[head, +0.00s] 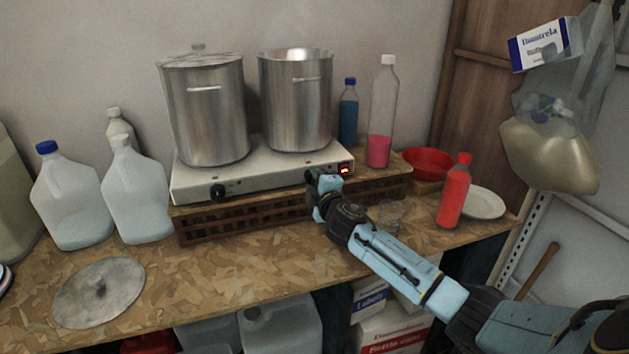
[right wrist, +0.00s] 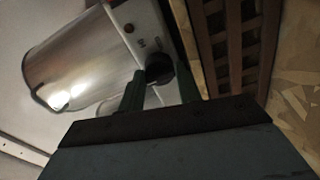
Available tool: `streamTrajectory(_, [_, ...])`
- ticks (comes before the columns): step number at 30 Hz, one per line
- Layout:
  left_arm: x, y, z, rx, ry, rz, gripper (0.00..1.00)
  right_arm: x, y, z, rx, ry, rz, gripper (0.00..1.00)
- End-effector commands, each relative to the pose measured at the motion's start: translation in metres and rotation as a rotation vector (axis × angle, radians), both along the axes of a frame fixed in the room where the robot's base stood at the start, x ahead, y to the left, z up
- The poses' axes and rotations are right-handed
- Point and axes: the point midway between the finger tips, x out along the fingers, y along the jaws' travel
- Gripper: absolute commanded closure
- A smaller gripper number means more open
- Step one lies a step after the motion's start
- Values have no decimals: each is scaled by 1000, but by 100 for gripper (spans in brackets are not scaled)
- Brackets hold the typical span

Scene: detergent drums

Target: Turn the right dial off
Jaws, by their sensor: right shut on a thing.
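The white hot plate (head: 262,172) stands on a brown slatted crate with two steel pots on it. Its left dial (head: 217,191) is black and in plain view. The right dial (right wrist: 160,68) is black and shows between my fingers in the right wrist view; in the head view my gripper mostly covers it. My right gripper (head: 316,178) is at the front of the hot plate, shut on the right dial, and its fingers also show in the right wrist view (right wrist: 159,88). The dial's pointer is too dark to read. My left gripper is out of view.
A lit red switch (head: 345,169) is just right of the right dial. A red bottle (head: 453,192), white plate (head: 485,203) and red bowl (head: 428,163) stand to the right. White jugs (head: 138,195) and a lid (head: 99,292) are left. The front middle of the bench is clear.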

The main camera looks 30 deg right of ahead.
Motion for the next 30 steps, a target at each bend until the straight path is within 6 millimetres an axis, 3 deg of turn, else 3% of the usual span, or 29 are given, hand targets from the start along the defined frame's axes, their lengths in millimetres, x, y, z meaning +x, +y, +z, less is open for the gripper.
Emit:
streamTrajectory(11, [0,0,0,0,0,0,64,0,-1,1,-7,-1,-1,89])
streamTrajectory(12, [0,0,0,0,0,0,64,0,-1,1,-7,-1,-1,61])
streamTrajectory(16, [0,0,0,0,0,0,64,0,-1,1,-6,0,-1,45])
streamTrajectory(25, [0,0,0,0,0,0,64,-1,0,0,-4,0,0,45])
streamTrajectory(30, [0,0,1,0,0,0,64,-13,2,0,-5,1,1,45])
